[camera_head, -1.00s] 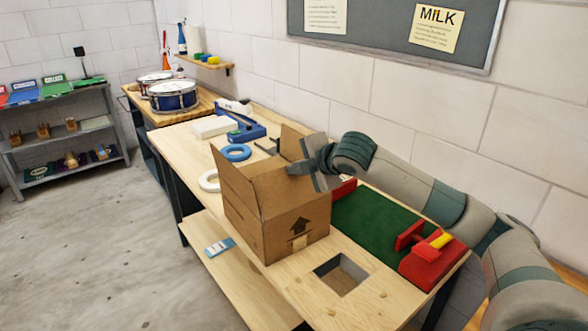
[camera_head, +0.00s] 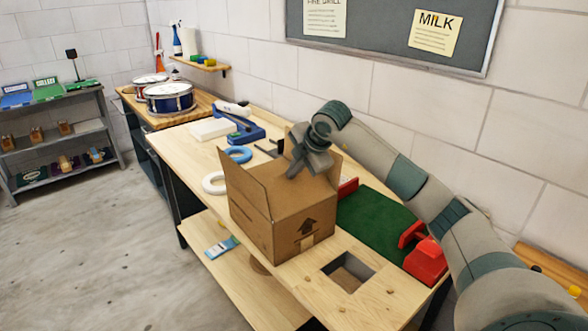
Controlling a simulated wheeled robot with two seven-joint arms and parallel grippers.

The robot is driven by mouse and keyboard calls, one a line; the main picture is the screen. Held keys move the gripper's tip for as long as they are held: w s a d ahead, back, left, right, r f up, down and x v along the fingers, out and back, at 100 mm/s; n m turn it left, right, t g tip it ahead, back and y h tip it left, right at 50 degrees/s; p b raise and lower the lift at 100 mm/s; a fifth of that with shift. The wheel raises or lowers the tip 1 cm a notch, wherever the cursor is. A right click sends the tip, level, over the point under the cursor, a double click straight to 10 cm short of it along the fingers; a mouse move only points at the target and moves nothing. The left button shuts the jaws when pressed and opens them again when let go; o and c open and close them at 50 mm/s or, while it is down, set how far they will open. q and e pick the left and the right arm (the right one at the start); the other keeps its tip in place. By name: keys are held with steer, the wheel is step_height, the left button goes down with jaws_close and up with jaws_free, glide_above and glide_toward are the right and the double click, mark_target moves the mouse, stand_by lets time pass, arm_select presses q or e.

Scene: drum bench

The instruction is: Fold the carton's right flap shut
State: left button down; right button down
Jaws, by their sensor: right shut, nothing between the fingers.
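The brown cardboard carton (camera_head: 262,222) stands on the wooden bench, with an up-arrow on its near side. Its left flap (camera_head: 236,172) stands up. Its right flap (camera_head: 335,166) also stands up, partly hidden behind my gripper. Between them a brown surface lies across the top; I cannot tell whether it is a folded end flap or the inside. My right gripper (camera_head: 294,172) is shut and empty, pointing down over the carton's top, on the inner side of the right flap. Whether it touches the flap is unclear. My left gripper is not in view.
Right of the carton lie a green mat (camera_head: 372,224) and a red tool (camera_head: 426,258). A square hole (camera_head: 348,271) is cut in the bench in front. White (camera_head: 214,183) and blue (camera_head: 237,154) rings lie at the left. Drums (camera_head: 169,98) stand farther back.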

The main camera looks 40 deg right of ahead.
mark_target(289, 181)
steer(key=shift+w+f+g, duration=0.1)
steer(key=shift+w+g, duration=0.3)
steer(key=shift+b+x, duration=0.35)
steer(key=shift+x, duration=0.5)
steer(key=b+x, duration=0.4)
steer(key=shift+w+d, duration=0.1)
steer(key=shift+s, duration=0.2)
steer(key=shift+s, duration=0.6)
